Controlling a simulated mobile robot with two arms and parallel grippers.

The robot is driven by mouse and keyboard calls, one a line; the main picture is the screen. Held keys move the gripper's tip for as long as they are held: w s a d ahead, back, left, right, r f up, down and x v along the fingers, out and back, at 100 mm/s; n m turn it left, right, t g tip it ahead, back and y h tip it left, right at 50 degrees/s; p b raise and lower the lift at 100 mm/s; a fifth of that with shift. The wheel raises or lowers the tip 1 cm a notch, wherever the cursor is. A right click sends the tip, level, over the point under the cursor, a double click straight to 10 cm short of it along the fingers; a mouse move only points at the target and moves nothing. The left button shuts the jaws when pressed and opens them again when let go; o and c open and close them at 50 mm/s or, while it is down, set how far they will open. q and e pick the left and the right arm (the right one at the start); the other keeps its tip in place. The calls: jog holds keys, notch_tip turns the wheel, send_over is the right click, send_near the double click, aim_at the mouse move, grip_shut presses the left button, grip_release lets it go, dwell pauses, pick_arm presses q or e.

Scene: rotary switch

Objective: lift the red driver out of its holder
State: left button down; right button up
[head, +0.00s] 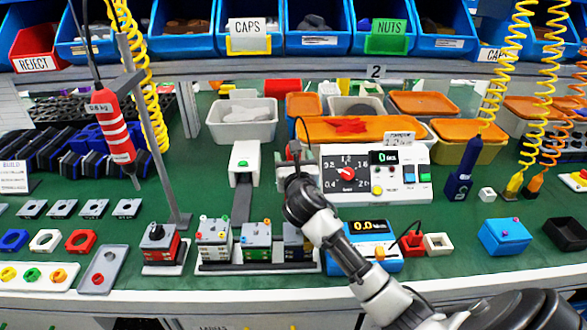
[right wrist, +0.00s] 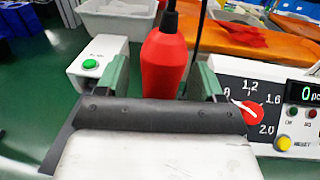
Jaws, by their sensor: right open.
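A red driver (right wrist: 163,62) stands upright between the two fingers of my right gripper (right wrist: 162,78) in the right wrist view. A dark cable rises from its top. The fingers are open, with gaps on both sides. The driver's lower part and its holder are hidden behind the gripper's dark palm. In the head view only a small red part of the driver (head: 293,149) shows beyond my right gripper (head: 294,172), left of the control panel. My left gripper is in neither view.
A white control panel with a red dial (head: 347,172) stands close to the right. A white box with a green button (head: 243,163) is close to the left. A red-and-white striped tool (head: 113,125) hangs at the left. Orange trays (head: 360,131) lie behind. Small switch assemblies (head: 257,242) stand in front.

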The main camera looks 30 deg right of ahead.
jog(key=shift+r, duration=0.1)
jog(key=shift+c, duration=0.5)
grip_shut()
jog(key=shift+r, duration=0.15)
notch_tip(320, 180, up, 10)
jog(key=shift+f+p, duration=0.1)
jog(key=shift+p, duration=1)
